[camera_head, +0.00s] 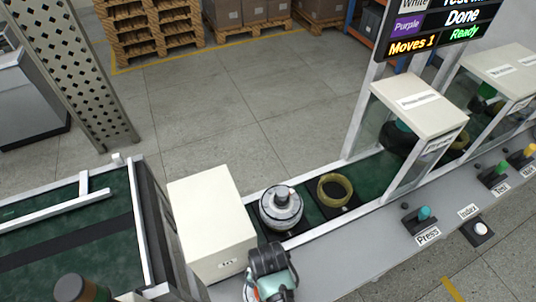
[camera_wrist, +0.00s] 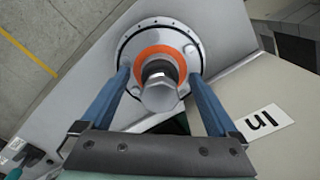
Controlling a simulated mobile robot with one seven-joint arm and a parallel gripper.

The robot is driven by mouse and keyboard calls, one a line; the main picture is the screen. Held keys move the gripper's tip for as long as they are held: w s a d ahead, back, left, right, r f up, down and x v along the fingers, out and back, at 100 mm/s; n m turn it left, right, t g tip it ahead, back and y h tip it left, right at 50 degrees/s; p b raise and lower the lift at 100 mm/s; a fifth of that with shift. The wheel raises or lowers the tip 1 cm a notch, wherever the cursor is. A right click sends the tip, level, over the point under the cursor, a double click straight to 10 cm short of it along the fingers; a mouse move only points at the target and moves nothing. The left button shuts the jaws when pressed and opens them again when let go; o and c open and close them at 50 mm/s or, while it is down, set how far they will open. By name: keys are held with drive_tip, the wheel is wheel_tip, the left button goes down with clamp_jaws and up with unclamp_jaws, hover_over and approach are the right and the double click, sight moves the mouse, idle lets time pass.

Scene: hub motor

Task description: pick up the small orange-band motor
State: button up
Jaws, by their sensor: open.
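The motor (camera_head: 281,207) is a silver round hub with a raised centre, on a dark square plate beside the white box. In the wrist view the motor (camera_wrist: 160,27) shows a bright orange band around its centre and a hex-ended shaft pointing at the camera. The band's colour is not clear in the head view. My gripper (camera_wrist: 159,77) is open, its two blue fingers on either side of the shaft and overlapping the hub's face in the picture. I cannot tell whether they touch it. In the head view the wrist is just in front of the motor, and the fingertips are hard to make out.
A white box (camera_head: 208,220) labelled "In" stands left of the motor. An olive ring (camera_head: 334,189) lies on a plate to the right. Glass-sided stations (camera_head: 419,104) stand farther right. A grey ledge with levers (camera_head: 424,213) runs along the front. A sign (camera_head: 433,30) reads "Moves 1".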

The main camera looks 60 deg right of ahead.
drive_tip(key=shift+f, duration=0.1)
drive_tip(key=shift+c, duration=0.2)
clamp_jaws()
drive_tip(key=shift+w+d, duration=0.1)
idle(0.4)
